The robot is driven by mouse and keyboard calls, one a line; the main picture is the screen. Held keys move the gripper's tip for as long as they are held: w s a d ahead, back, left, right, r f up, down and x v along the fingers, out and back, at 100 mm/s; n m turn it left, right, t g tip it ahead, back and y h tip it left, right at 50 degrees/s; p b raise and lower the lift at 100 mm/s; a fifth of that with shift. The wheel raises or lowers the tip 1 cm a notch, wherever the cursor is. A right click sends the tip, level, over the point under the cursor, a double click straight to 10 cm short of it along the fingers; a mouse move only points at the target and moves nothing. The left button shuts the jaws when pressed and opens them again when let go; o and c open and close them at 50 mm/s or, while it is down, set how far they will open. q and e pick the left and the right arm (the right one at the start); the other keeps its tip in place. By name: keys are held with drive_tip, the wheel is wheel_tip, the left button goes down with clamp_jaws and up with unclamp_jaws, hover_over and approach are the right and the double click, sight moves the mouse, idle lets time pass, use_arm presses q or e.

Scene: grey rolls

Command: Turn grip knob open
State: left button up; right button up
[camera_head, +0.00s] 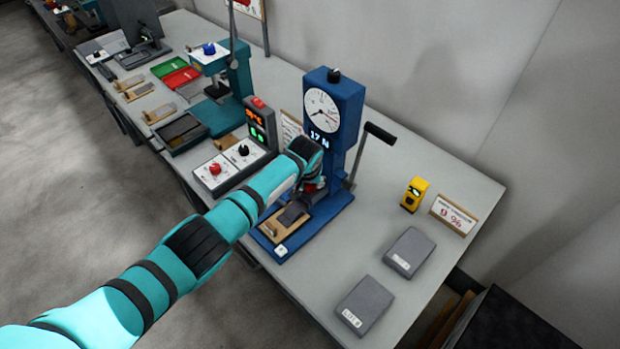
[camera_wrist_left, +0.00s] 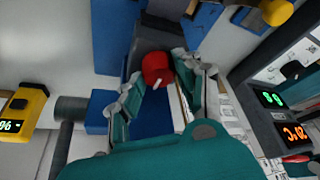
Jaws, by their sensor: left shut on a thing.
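The blue test stand (camera_head: 335,100) stands on the table with a round dial and a "17 N" readout. Its red grip knob (camera_wrist_left: 157,66) has a white pointer mark and sits between my left gripper's fingers (camera_wrist_left: 160,82) in the left wrist view. My left gripper (camera_head: 310,183) is shut on the knob, low on the front of the stand's column. In the head view my wrist and fingers hide most of the knob. Dark grey jaws and a wooden piece (camera_head: 284,228) lie on the stand's base beside it. My right gripper is not in view.
A black-handled lever (camera_head: 378,133) sticks out right of the stand. A yellow meter (camera_head: 414,193), a sign (camera_head: 453,214) and two grey blocks (camera_head: 409,252) (camera_head: 365,304) are farther right. A control box with knobs (camera_head: 228,166) stands left, close to my arm.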

use_arm(q)
drive_tip(key=n+y, duration=0.1)
drive_tip(key=n, duration=0.1)
drive_tip(key=shift+d+f+n+b, duration=0.1)
drive_tip(key=shift+n+b, duration=0.25)
drive_tip(key=shift+n, duration=0.05)
drive_tip(key=shift+n+y+b, duration=0.7)
drive_tip(key=shift+n+b, duration=0.1)
drive_tip(key=shift+n, duration=0.8)
drive_tip(key=o, duration=1.1)
drive_tip(key=shift+o, duration=0.2)
drive_tip(key=shift+s+d+r, duration=0.1)
drive_tip(key=shift+s+r, duration=0.05)
drive_tip(key=shift+r, duration=0.5)
drive_tip(key=v, duration=1.1)
